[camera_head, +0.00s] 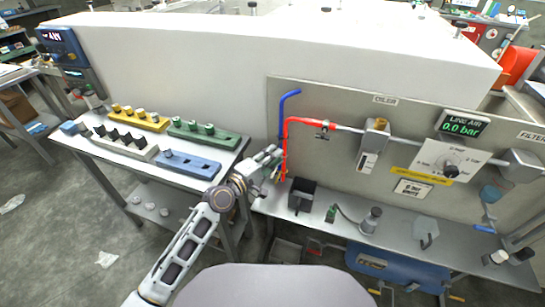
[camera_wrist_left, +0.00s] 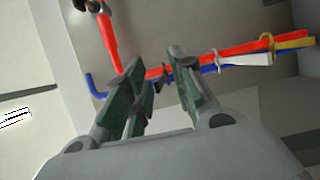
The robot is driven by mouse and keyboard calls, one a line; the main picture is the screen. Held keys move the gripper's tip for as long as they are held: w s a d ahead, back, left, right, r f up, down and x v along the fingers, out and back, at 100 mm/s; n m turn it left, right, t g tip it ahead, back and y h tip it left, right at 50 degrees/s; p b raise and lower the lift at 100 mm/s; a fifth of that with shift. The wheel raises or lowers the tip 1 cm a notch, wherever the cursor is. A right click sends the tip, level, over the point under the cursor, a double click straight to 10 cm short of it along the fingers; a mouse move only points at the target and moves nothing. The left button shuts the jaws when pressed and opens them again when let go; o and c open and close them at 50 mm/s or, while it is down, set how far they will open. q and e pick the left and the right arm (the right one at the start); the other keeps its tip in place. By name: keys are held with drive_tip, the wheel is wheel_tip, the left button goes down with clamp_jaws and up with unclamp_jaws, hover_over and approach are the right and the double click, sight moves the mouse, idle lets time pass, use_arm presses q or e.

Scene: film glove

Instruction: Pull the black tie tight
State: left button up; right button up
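A red hose (camera_head: 285,140) and a blue hose (camera_head: 289,94) run down the panel; they show together in the left wrist view as the red hose (camera_wrist_left: 213,57) and blue hose (camera_wrist_left: 97,86). A small black tie (camera_wrist_left: 163,78) sits around the hoses, with its end hard to make out. My left gripper (camera_head: 275,160) is beside the hoses. In the wrist view its green-padded fingers (camera_wrist_left: 158,90) are apart, with the black tie seen between them. My right gripper is not in view.
A black box (camera_head: 302,195) stands on the shelf below the hoses. A side table at left holds yellow (camera_head: 140,118), green (camera_head: 203,133) and blue (camera_head: 187,164) blocks.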

use_arm(q)
drive_tip(key=shift+s+a, duration=0.1)
drive_tip(key=v, duration=1.1)
drive_tip(key=shift+s+a, duration=0.2)
drive_tip(key=shift+s, duration=0.1)
idle(0.3)
idle(0.5)
